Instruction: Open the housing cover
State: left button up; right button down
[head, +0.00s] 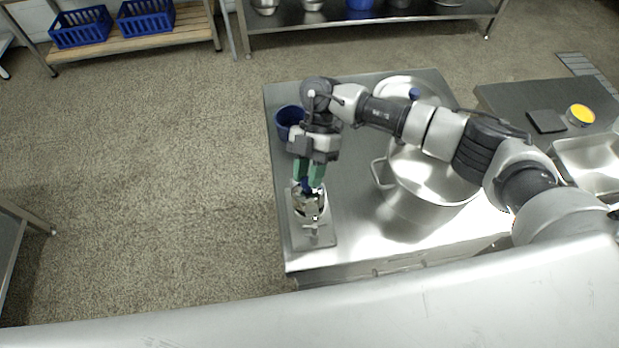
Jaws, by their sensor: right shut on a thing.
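A small steel colloid mill (311,232) stands at the left front of the steel table. Its round metal housing (309,206) is at the top, and a small blue part (305,187) shows at its far edge. My right gripper (308,183), with green fingers, reaches down over the housing and is shut on the blue part. The fingers hide some of the housing, and I cannot make out clearly how far the cover is raised. My left gripper is not in view.
A large steel pot (432,190) with side handles stands right of the mill, under my right arm. A dark blue bowl (289,122) and a steel lid (405,86) are farther back. The steel table (350,235) has bare room between mill and pot. A sink (590,165) is at right.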

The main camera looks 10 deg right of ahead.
jog(key=shift+w+r+g+b, duration=0.25)
jog(key=shift+w+g+b, duration=0.45)
jog(key=shift+g, duration=0.5)
jog(key=shift+w, duration=0.1)
jog(key=c, duration=0.8)
grip_release()
jog(key=shift+c, duration=0.2)
jog(key=b+v, duration=0.2)
jog(key=v, duration=0.8)
jog(key=shift+w+d+r, duration=0.2)
jog(key=shift+w, duration=0.15)
